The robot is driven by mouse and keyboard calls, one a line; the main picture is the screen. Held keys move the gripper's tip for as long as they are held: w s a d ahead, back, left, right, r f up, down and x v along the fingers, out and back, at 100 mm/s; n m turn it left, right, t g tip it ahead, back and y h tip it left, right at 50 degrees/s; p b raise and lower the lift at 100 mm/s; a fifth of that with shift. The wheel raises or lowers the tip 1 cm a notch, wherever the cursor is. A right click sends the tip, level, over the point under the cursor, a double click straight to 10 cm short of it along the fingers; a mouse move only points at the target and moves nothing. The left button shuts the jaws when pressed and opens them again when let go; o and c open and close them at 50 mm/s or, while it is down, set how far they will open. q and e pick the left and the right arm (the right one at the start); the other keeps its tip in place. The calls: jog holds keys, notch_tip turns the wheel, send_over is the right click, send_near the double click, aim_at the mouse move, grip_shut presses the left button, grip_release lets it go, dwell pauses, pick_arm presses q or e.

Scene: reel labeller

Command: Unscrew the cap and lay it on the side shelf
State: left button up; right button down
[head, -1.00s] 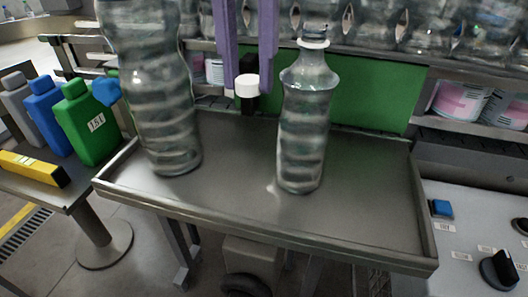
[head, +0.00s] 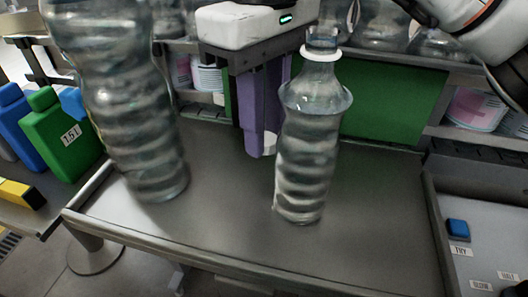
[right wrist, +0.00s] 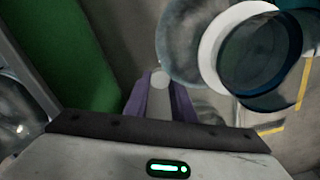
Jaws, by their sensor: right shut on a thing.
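My right gripper (head: 261,148) has its purple fingers pointing down, left of the clear bottle (head: 308,150), and is shut on the white cap (head: 268,143). The cap is mostly hidden by the fingers in the head view. It shows between the fingertips in the right wrist view (right wrist: 160,79). The clear bottle stands upright on the metal tray, with an open, uncapped neck and a white ring around it. Its neck ring (right wrist: 213,45) is right of the fingers in the right wrist view. My left gripper is out of view.
A larger clear bottle (head: 125,105) stands at the tray's left. The tray (head: 230,225) has free room in front and at right. A side table at left bears a green bottle (head: 60,137), blue bottles and a yellow-black object (head: 20,191). A green panel (head: 395,105) stands behind.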

aim_at(264, 170)
notch_tip(264, 170, down, 4)
jog(key=shift+r, duration=0.15)
jog(key=shift+f, duration=0.2)
jog(key=shift+f, duration=0.1)
jog(key=c, duration=1.5)
grip_release()
